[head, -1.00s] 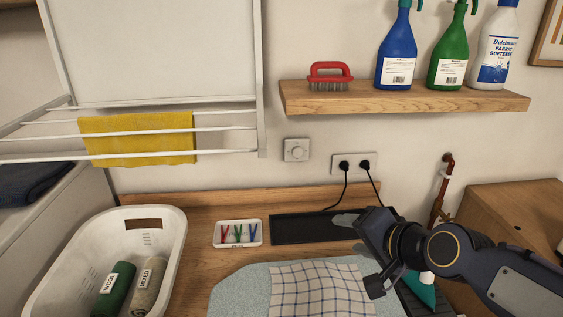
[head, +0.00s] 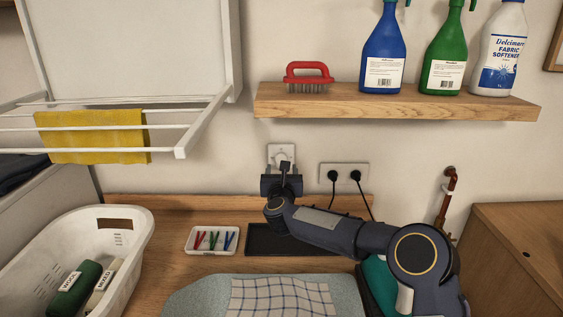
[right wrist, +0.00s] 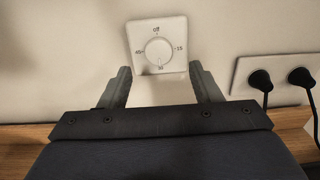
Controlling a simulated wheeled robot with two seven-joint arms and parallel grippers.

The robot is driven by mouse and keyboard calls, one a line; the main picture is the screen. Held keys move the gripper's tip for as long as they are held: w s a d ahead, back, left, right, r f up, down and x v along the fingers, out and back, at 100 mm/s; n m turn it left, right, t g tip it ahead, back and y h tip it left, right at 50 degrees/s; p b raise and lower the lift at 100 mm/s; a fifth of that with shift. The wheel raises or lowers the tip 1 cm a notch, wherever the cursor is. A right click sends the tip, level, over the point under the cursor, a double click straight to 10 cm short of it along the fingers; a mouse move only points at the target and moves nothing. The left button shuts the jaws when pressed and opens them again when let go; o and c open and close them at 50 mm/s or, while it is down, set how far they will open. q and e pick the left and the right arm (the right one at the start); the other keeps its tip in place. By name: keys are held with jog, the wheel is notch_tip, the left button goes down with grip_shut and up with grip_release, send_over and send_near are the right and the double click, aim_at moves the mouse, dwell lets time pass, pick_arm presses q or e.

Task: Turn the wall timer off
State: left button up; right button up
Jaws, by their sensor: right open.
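The wall timer (head: 281,153) is a white square plate on the wall below the shelf. In the right wrist view its face (right wrist: 144,32) has a round white dial with "off" at the top, 15 at the right and 45 at the left. The dial's mark seems to point down, but it is too small to be sure. My right gripper (head: 283,172) is at the timer and partly hides it. In the right wrist view my right gripper (right wrist: 160,78) is open and empty, its fingers apart at either side below the dial. My left gripper is out of view.
A double socket (head: 344,174) with two black plugs is just right of the timer. The wooden shelf (head: 400,106) with a red brush and bottles is above. A drying rack (head: 190,139) with a yellow cloth juts out at the left. A peg tray (head: 211,241) lies below.

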aim_at(281, 158)
jog(key=w+p, duration=0.2)
jog(key=w, duration=0.3)
jog(key=shift+w+a, duration=0.1)
jog(key=shift+w, duration=0.15)
jog(key=c, duration=1)
jog(key=shift+n, duration=0.3)
